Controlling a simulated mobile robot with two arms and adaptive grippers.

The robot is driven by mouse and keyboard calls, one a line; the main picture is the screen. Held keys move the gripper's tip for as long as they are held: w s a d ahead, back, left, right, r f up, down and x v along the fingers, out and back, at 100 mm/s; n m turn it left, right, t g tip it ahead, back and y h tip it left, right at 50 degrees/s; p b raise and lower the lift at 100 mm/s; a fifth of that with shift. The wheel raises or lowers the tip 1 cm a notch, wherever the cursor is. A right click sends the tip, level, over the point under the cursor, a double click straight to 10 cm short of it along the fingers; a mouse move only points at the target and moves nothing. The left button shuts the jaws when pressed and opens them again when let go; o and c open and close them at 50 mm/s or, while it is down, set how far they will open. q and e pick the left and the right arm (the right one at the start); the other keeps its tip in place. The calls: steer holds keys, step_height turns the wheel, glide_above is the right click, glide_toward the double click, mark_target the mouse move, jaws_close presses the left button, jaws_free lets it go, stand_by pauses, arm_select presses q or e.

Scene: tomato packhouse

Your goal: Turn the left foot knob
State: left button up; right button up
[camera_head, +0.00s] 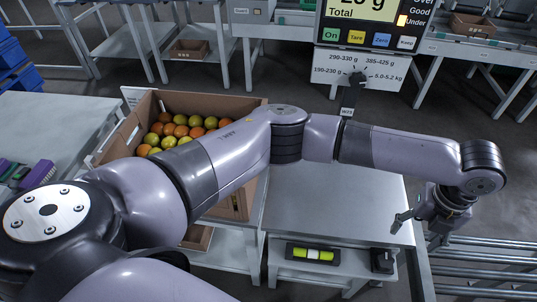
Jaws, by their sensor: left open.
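A bench scale with a flat grey platform (330,205) stands in the middle. On its front edge is a bubble level (313,254) with a yellow-green vial. A black foot knob (382,260) shows at the platform's front right corner. No other foot knob shows clearly; the front left corner is partly behind my arm. My left arm reaches across the platform from the left. My left gripper (416,231) hangs open and empty past the platform's right edge, above and to the right of the black knob, apart from it. My right gripper is not in view.
The scale's display (365,12) and a range dial (357,78) are at the back. Metal rails (485,270) lie at the right. A grey table (60,125) is at the left.

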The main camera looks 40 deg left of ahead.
arm_select(q)
steer(key=s+d+f+n+h, duration=0.3)
steer(key=s+d+n, duration=0.1)
steer(key=s, duration=0.2)
steer(key=n+t+h, duration=0.2)
steer(key=n+t, duration=0.1)
steer(key=n, duration=1.7)
glide_above(293, 253)
steer(key=d, duration=0.9)
step_height(293, 253, down, 8)
steer(key=s+a+f+n+y+p, duration=0.1)
steer(key=s+a+f+n, duration=0.1)
steer(key=a, duration=0.2)
steer(key=s+a+f+n+y+p, duration=0.1)
steer(key=a+f+n, duration=0.1)
steer(key=a+f, duration=0.1)
steer(key=s+a+f+n+y+p, duration=0.1)
steer(key=s+a+f+n+y, duration=0.1)
steer(key=a, duration=0.2)
steer(key=shift+s+a+f+n, duration=0.25)
steer(key=shift+s+a+n, duration=0.05)
steer(key=shift+a, duration=0.1)
steer(key=shift+s+a+f, duration=0.25)
steer(key=shift+a+f, duration=0.2)
steer(key=shift+f, duration=0.05)
